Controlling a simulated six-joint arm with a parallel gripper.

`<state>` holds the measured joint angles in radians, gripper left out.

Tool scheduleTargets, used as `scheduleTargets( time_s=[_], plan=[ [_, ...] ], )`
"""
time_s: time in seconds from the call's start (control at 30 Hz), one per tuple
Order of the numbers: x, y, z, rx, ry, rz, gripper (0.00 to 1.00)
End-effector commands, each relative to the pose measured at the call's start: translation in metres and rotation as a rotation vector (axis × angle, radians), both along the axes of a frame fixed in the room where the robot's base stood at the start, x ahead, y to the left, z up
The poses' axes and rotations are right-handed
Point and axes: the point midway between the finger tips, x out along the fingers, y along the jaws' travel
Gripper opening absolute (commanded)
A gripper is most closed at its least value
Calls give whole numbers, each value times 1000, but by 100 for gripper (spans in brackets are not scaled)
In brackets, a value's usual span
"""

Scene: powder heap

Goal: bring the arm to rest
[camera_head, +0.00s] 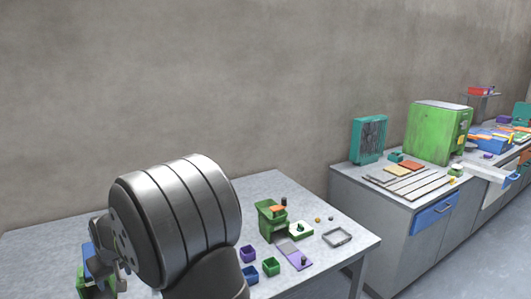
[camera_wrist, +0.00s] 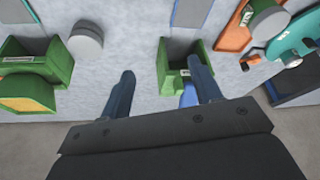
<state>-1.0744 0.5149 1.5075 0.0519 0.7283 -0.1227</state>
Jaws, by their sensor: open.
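My gripper (camera_wrist: 163,84) shows in the wrist view with its two dark fingers spread apart and nothing between their tips. It is above the grey table (camera_head: 335,215). A green bin (camera_wrist: 172,72) lies just beyond the fingers, and the right finger overlaps its edge in the picture. A blue piece (camera_wrist: 188,96) shows beside that finger.
In the wrist view another green bin (camera_wrist: 62,62), a grey round piece (camera_wrist: 85,36), an orange tray (camera_wrist: 232,38) and a teal disc (camera_wrist: 292,44) lie around. In the head view small bins, a green holder (camera_head: 268,222) and a square frame (camera_head: 337,237) stand right of my arm.

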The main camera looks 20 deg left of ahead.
Motion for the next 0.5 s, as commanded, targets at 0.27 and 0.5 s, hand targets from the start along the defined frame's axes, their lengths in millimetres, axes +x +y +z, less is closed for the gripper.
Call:
scheduleTargets(
  time_s=[0.27, 0.5],
  plan=[
    [13, -10, 1, 0, -1, -167, 58],
    [24, -18, 4, 0, 0, -315, 58]
  ],
)
